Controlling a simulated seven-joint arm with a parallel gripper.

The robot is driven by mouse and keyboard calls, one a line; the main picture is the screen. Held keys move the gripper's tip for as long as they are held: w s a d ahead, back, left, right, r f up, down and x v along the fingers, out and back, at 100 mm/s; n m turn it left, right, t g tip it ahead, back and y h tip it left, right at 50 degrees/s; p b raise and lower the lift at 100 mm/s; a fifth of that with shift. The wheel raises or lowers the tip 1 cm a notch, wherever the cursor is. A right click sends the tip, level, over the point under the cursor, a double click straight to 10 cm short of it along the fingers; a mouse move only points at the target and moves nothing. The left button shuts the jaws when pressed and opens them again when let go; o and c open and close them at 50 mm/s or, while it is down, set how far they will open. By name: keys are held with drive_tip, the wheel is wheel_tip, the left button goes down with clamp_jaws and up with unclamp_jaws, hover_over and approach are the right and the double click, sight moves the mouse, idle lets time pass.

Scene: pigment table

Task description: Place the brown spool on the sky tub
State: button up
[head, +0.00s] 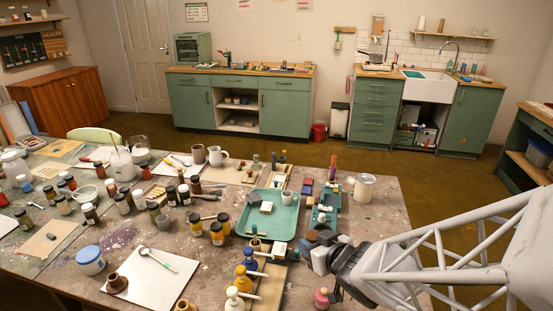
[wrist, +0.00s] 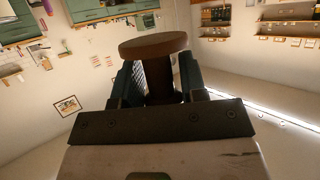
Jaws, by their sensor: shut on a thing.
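The brown spool (wrist: 153,46) is between my gripper's fingers in the wrist view, its round flange beyond the fingertips and its narrower core between them. My gripper (wrist: 160,80) is shut on it. In the head view my gripper (head: 326,246) is at the right part of the table, in front of the tray; the held spool is hard to make out there. The sky tub (head: 91,261), a squat light-blue tub with a pale band, stands at the front left of the table, well to the left of my gripper. Its lid looks closed and bare.
A similar brown piece (head: 117,284) stands on a white sheet (head: 150,281) beside the tub, with a spoon. Pump bottles (head: 244,281), dark-capped jars (head: 217,234) and a teal tray (head: 265,214) lie between tub and gripper.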

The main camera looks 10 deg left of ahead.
drive_tip(key=w+a+r+n+g+y, duration=0.1)
drive_tip(key=a+n+g+y, duration=0.5)
drive_tip(key=a, duration=2.6)
drive_tip(key=s+a+f+n+g+h, duration=0.2)
drive_tip(key=s+a+f+n+g, duration=0.25)
drive_tip(key=a, duration=0.75)
drive_tip(key=s+a+f+n+g+h, duration=0.1)
drive_tip(key=s+a+n+g, duration=0.35)
drive_tip(key=s+a, duration=0.6)
drive_tip(key=shift+g, duration=0.5)
drive_tip(key=f, duration=0.1)
drive_tip(key=w+a+f, duration=0.1)
drive_tip(key=f, duration=0.1)
drive_tip(key=w+a+f, duration=0.1)
drive_tip(key=shift+w+a+f, duration=0.1)
drive_tip(key=shift+a+f, duration=0.1)
drive_tip(key=shift+f, duration=0.2)
hover_over(88, 254)
drive_tip(key=shift+w+a+f, duration=0.1)
drive_tip(key=shift+f, duration=0.65)
drive_tip(key=shift+f, duration=0.1)
